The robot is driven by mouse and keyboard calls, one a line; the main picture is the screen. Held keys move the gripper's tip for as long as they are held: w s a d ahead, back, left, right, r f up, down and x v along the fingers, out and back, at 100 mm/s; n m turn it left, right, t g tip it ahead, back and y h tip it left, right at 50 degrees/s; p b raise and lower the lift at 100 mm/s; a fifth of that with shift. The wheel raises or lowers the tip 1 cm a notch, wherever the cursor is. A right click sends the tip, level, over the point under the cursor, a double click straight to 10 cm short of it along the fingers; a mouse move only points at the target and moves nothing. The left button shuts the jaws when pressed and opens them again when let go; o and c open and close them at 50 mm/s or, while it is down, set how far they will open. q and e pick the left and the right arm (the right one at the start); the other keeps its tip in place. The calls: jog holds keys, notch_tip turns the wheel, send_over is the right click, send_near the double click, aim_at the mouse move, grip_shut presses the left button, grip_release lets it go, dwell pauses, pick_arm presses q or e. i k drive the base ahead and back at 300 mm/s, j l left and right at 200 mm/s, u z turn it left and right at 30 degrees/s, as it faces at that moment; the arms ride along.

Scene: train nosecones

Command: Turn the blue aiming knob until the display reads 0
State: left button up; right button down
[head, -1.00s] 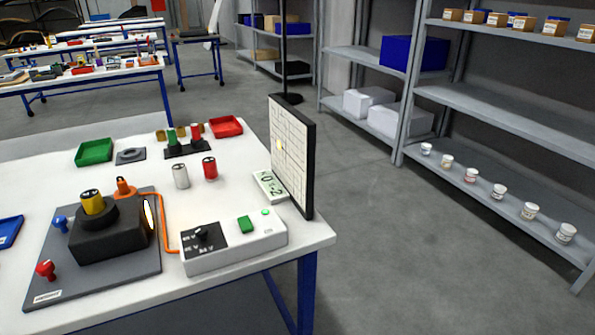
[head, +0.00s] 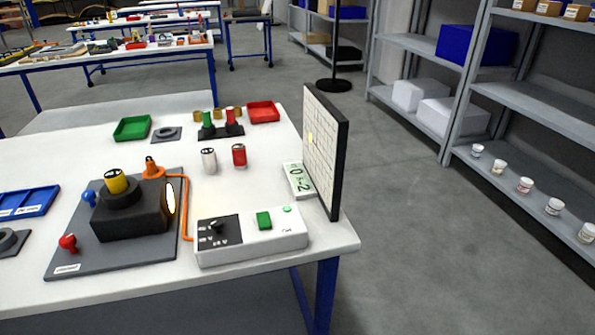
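The blue aiming knob (head: 89,198) sticks out at the left side of a black lamp block (head: 130,219) on a grey base plate (head: 80,264). A red knob (head: 68,242) stands at the front left of the same plate. A yellow-topped cylinder (head: 115,181) sits on top of the block, and its right face glows. The small display (head: 298,180) lies by the foot of an upright gridded board (head: 322,150). It seems to show 0 and -2, too small to read surely. A faint light spot shows on the board. Neither gripper is in view.
A white control box (head: 250,235) with a black dial and green button stands at the table's front right, joined by an orange cable (head: 186,210). Silver (head: 209,161) and red (head: 239,155) cylinders stand behind it. Green (head: 132,128), red (head: 263,112) and blue (head: 35,202) trays are on the table. Shelves stand at right.

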aim_at(89, 195)
jog(key=u, duration=1.25)
